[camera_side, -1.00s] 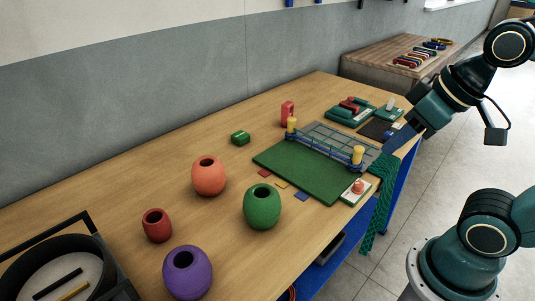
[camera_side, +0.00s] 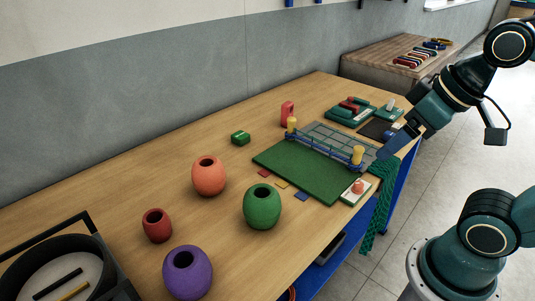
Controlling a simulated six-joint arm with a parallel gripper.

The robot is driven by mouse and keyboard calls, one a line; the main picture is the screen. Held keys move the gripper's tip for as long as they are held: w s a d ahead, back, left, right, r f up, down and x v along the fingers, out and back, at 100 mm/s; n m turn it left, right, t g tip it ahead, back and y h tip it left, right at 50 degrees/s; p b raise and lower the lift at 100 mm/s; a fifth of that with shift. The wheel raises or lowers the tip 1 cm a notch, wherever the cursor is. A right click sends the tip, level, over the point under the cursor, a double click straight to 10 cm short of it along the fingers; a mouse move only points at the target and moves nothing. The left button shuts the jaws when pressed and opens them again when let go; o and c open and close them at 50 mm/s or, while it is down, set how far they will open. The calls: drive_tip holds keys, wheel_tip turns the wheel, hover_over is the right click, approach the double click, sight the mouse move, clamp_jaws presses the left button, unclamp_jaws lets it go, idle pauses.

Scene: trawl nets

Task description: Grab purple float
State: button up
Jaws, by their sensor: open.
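The purple float (camera_side: 188,276) is a rounded barrel shape with a dark hole in its top. It stands upright at the front left of the wooden table, close to the bottom edge of the view. The fingers are small and seen from the side.
Near the purple float stand a red float (camera_side: 157,227), an orange float (camera_side: 209,178) and a green float (camera_side: 262,208). A black round container (camera_side: 108,262) is at the left.

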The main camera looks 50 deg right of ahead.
drive_tip(key=o, duration=0.4)
drive_tip(key=shift+w, duration=0.1)
drive_tip(key=n+g+y, duration=0.2)
drive_tip(key=n+y, duration=0.3)
drive_tip(key=n, duration=0.6)
approach(198, 256)
drive_tip(key=shift+w+f, duration=0.15)
drive_tip(key=shift+f, duration=0.35)
drive_tip(key=shift+a, duration=0.1)
drive_tip(key=shift+x, duration=4.25)
